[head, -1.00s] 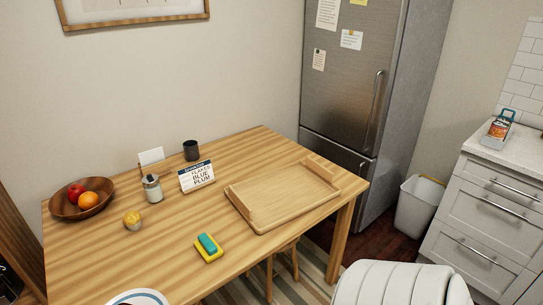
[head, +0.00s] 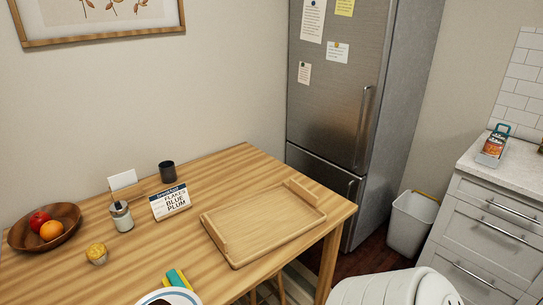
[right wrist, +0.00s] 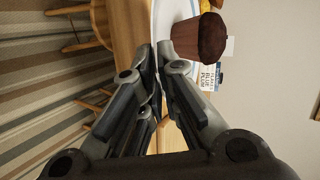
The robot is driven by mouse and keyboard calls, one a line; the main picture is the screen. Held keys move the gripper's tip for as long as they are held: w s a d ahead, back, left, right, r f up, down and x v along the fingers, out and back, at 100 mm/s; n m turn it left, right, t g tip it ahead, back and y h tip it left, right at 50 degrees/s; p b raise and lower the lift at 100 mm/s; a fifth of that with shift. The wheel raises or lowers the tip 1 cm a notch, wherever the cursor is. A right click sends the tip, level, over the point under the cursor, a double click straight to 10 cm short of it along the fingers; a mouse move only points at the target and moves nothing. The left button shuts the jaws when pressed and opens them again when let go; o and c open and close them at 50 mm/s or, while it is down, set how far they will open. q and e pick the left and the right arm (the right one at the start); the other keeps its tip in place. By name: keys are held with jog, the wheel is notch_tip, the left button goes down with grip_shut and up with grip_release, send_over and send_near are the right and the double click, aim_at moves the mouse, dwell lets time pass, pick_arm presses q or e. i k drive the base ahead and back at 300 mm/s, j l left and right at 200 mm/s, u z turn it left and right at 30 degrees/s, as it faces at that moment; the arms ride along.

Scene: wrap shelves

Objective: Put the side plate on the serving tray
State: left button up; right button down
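The side plate (head: 186,294) is white with a blue rim and shows at the bottom edge of the head view, with a dark item on it. In the right wrist view the plate (right wrist: 166,14) stands edge-on between my right fingertips (right wrist: 157,55), which are closed on its rim. A brown muffin (right wrist: 199,38) sits on the plate. The serving tray (head: 265,222) is light wood, empty, and lies on the right part of the table, beyond and right of the plate. My left gripper is out of view.
The wooden table (head: 150,255) also holds a fruit bowl (head: 45,227), a glass shaker (head: 121,216), a small yellow-topped item (head: 97,253), a sign (head: 170,202) and a dark cup (head: 167,171). A sponge (head: 178,278) is partly behind the plate. A fridge (head: 335,90) stands behind.

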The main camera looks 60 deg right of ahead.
aim_at(245, 222)
jog(key=i+l, duration=0.1)
jog(key=l, duration=2.55)
jog(key=i, duration=0.05)
